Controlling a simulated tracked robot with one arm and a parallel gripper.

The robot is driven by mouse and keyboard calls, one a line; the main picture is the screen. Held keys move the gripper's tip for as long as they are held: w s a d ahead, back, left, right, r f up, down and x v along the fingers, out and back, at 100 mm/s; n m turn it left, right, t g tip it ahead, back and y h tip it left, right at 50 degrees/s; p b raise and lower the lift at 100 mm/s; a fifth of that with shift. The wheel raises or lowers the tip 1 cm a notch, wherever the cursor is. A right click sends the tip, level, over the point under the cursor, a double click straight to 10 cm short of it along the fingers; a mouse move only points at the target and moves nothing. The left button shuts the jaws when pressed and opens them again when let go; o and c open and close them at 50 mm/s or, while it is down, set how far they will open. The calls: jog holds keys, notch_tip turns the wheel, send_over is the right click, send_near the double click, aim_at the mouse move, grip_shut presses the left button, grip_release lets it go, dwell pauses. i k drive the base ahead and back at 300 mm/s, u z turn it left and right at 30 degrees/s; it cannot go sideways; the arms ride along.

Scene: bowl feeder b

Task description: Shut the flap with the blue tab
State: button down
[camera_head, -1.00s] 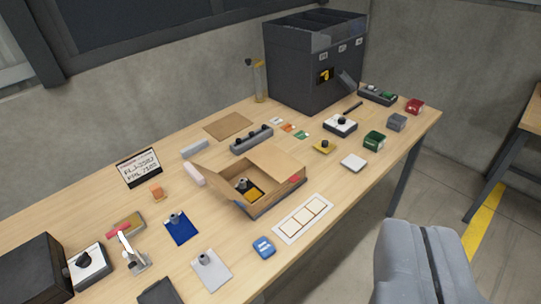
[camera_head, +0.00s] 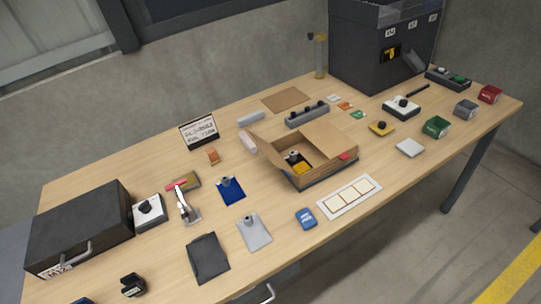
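An open cardboard box (camera_head: 339,174) stands near the middle of the table. Its left flap (camera_head: 264,149) leans outward. Another flap (camera_head: 326,139) at the back right lies over part of the opening and has a red tab (camera_head: 345,156) near its front corner. Inside the box are a yellow piece (camera_head: 300,168) and a dark knob (camera_head: 294,156). I cannot make out a blue tab on any flap. My gripper is not in view.
A blue plate (camera_head: 231,194) and a blue block (camera_head: 306,218) lie by the box. A white card strip (camera_head: 350,196) lies in front. A black case (camera_head: 85,225) stands left, a dark bin unit (camera_head: 370,60) back right. Small parts surround the box.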

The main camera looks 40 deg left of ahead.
aim_at(276, 160)
jog(key=u, duration=0.05)
jog(key=k, duration=1.3)
jog(key=u, duration=0.6)
jog(key=k, duration=0.5)
jog(key=u, duration=0.35)
jog(key=i, duration=1.7)
jog(key=z, duration=0.6)
